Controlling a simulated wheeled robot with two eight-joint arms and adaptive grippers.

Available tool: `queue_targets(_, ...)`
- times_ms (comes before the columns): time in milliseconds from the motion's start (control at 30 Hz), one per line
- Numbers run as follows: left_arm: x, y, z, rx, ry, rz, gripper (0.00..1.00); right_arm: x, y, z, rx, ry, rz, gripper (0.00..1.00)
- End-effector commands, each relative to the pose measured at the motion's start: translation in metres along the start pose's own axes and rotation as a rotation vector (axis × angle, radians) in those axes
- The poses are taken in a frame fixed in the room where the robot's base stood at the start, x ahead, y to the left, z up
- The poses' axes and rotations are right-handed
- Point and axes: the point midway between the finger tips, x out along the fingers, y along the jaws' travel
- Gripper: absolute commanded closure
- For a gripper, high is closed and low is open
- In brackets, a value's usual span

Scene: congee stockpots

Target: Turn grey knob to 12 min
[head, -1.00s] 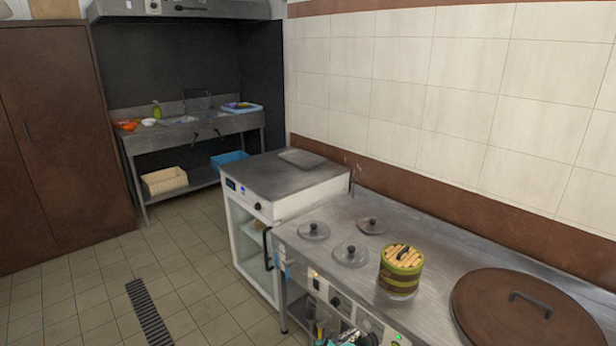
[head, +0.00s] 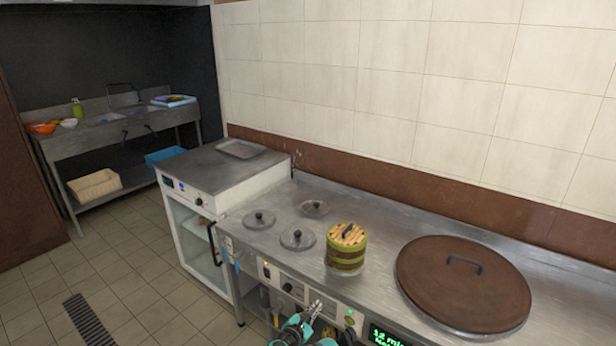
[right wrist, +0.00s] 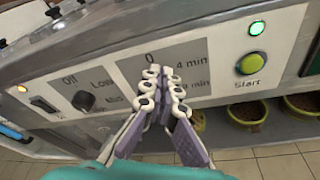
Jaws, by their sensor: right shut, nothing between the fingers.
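The timer panel (right wrist: 187,72), labelled 0, 4 min and a partly covered mark, is on the front of the steel counter. The grey knob is not visible; my fingers cover the middle of that panel. My right gripper (right wrist: 163,82) is shut and empty, its fingertips in front of the panel; I cannot tell whether they touch anything. In the head view my right gripper (head: 316,307) is at the counter's front. A black display (head: 390,337) shows green text reading 12 min, with a second line cut off. My left gripper is not in view.
A dark knob (right wrist: 83,100) with Off and Low labels is left of the timer panel. A green Start button (right wrist: 250,64) is to its right. A striped bamboo steamer (head: 346,250) and a large brown lid (head: 463,283) stand on the counter.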

Motion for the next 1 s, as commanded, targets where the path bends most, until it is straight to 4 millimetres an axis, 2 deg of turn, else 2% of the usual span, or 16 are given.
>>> queue_targets(200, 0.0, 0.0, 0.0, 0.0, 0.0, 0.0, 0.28, 0.0078, -0.0006, 0.0021, 0.0, 0.0, -0.001, 1.0)
queue_targets(1000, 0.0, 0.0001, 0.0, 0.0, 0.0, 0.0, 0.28, 0.0088, -0.0011, -0.0027, 0.0, 0.0, 0.0, 1.0)
